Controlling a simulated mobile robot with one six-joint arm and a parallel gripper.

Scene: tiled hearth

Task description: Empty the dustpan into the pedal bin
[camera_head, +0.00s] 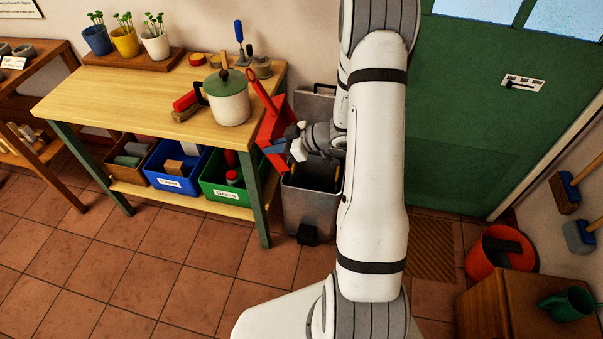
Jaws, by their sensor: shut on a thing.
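The red dustpan (271,122) is steeply tilted between the table's right end and the pedal bin. My gripper (285,149) is at the dustpan's lower right part and is shut on it; the exact grip is small and partly hidden. The grey pedal bin (310,208) stands on the floor just right of the table. Its lid (314,104) is raised at the back, and its dark opening is partly covered by my gripper and arm. The dustpan is at the bin's upper left. I cannot see what is in the dustpan or in the bin.
The wooden table (110,95) holds a lidded pot (227,103) near its right end, close to the dustpan. Labelled crates, including a green one (238,193), sit on its lower shelf. A red bucket (487,262) and small cabinet (482,300) stand right. Tiled floor at left front is clear.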

